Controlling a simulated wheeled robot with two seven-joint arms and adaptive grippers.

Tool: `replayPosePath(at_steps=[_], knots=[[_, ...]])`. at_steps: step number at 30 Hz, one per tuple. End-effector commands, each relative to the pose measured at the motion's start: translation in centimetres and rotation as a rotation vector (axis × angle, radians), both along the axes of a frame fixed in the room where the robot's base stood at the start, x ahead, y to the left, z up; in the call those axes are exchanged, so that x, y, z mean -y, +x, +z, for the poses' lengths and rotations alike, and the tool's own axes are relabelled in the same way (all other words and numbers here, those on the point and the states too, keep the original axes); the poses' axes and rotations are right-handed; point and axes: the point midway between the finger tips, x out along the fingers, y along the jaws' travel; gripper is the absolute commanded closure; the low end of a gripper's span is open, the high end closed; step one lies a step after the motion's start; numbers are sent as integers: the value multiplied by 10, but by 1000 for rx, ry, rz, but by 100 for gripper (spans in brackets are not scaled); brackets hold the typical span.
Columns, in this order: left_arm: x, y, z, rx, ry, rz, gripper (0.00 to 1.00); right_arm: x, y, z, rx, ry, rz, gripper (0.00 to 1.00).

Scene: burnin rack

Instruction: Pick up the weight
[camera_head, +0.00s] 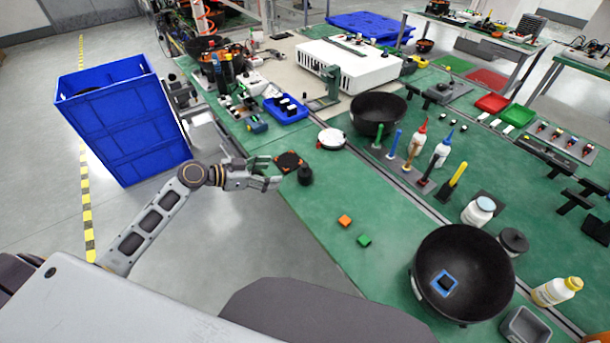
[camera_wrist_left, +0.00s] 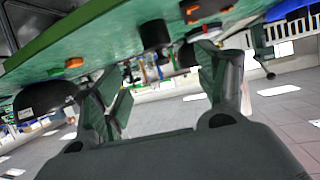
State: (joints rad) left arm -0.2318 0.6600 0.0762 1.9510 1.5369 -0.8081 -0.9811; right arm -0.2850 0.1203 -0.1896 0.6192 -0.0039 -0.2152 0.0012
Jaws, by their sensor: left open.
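The weight (camera_head: 305,176), a small black cylinder with a narrower knob on top, stands upright on the green table near its left edge. In the left wrist view, which is tilted nearly upside down, the weight (camera_wrist_left: 154,34) shows as a dark cylinder beyond the fingertips, roughly between them. My left gripper (camera_head: 273,171) is open and empty, just left of the weight at the table edge, and looks apart from it. The left wrist view shows both spread fingers (camera_wrist_left: 158,65) with nothing between them. My right gripper is not in view.
A black plate with orange marks (camera_head: 289,160) lies just behind the weight. An orange cube (camera_head: 345,221) and a green cube (camera_head: 364,241) lie nearer, before a large black bowl (camera_head: 424,262). A white round device (camera_head: 331,138) stands behind. A blue crate (camera_head: 127,128) stands left of the table.

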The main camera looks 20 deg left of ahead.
Motion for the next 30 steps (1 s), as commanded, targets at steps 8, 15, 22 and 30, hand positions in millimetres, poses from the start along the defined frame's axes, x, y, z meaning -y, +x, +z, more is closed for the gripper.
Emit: replayPosePath(at_steps=[8,15,22,30], knots=[[1,1,0,-1,-1,2,28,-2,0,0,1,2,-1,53],[9,9,-5,-1,-3,3,28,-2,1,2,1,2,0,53],[24,23,-13,-2,-3,2,28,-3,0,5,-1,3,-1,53],[41,40,-23,-1,-3,3,28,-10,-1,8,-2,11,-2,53]])
